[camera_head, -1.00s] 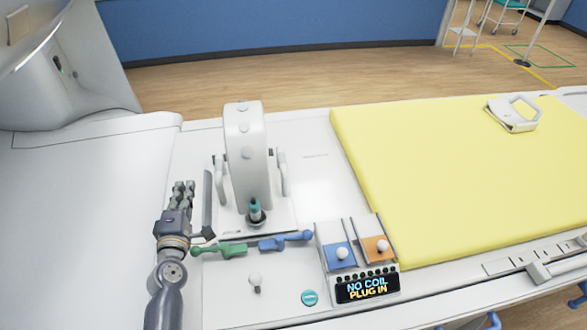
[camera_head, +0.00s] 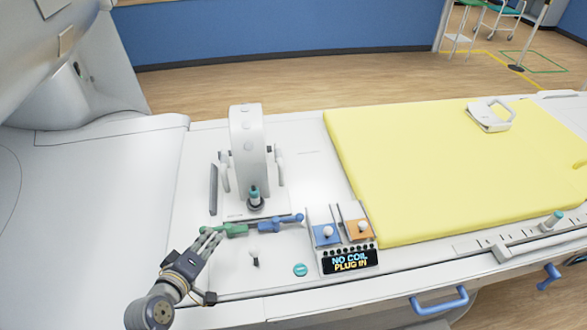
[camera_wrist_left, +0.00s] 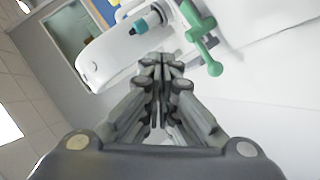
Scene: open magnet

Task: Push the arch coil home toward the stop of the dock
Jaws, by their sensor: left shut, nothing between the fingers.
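The white arch coil (camera_head: 248,150) stands upright on the dock plate (camera_head: 232,211) on the white table. A teal-tipped plug (camera_head: 254,196) stands at its near foot. A dark grey upright plate (camera_head: 213,188) is left of the arch; I cannot tell if it is the stop. A green lever (camera_head: 237,231) and a blue lever (camera_head: 282,223) lie at the near edge of the dock. My left gripper (camera_head: 214,238) is shut and empty, its fingertips close to the green lever; contact is unclear. In the left wrist view the gripper (camera_wrist_left: 162,62) points toward the arch coil (camera_wrist_left: 108,52).
A panel (camera_head: 350,262) reads "NO COIL PLUG IN", with blue and orange blocks behind it. A small white knob (camera_head: 254,254) and a teal button (camera_head: 300,270) are near the gripper. A yellow mat (camera_head: 430,170) covers the right side. The table's left is clear.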

